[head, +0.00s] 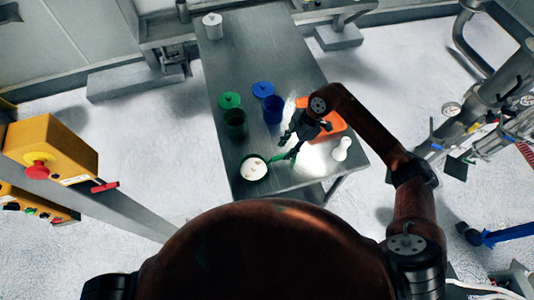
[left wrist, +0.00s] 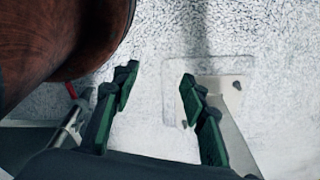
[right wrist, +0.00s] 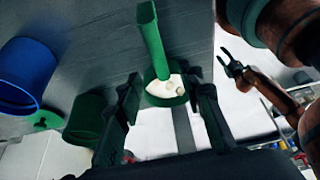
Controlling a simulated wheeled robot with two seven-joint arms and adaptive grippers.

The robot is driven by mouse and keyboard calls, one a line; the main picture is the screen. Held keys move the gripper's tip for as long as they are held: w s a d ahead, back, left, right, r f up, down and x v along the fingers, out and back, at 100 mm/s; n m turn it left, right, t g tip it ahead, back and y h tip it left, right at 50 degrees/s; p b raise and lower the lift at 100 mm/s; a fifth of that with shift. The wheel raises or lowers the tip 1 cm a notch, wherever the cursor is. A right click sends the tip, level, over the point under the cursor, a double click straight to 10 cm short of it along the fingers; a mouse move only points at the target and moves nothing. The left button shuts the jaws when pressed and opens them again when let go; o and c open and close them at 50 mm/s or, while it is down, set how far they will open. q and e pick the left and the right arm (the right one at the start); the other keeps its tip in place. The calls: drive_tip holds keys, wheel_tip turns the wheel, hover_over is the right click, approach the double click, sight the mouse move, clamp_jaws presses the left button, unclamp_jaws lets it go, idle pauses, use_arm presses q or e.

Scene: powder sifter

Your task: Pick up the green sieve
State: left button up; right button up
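The green sieve lies near the front edge of the metal table. Its round bowl (head: 254,169) holds white powder with small lumps, and its green handle (head: 285,155) points right.
A green container (head: 235,123), a blue container (head: 273,110), a green lid (head: 230,100) and a blue lid (head: 263,89) stand left of my right gripper. An orange tray (head: 333,121) and a white bottle (head: 342,148) are right. A white canister (head: 212,26) stands far back.

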sight(281, 156)
drive_tip(key=shift+p+x, duration=0.3)
drive_tip(key=shift+x, duration=1.5)
drive_tip(key=x, duration=0.4)
drive_tip(key=shift+d, duration=0.25)
drive_tip(key=shift+f, duration=0.1)
drive_tip(key=c, duration=0.7)
clamp_jaws()
use_arm(q)
drive_tip(key=shift+s+r, duration=0.25)
drive_tip(key=shift+s, duration=0.25)
drive_tip(key=shift+s+r, duration=0.25)
drive_tip(key=shift+s, duration=0.25)
drive_tip(key=shift+w, duration=0.1)
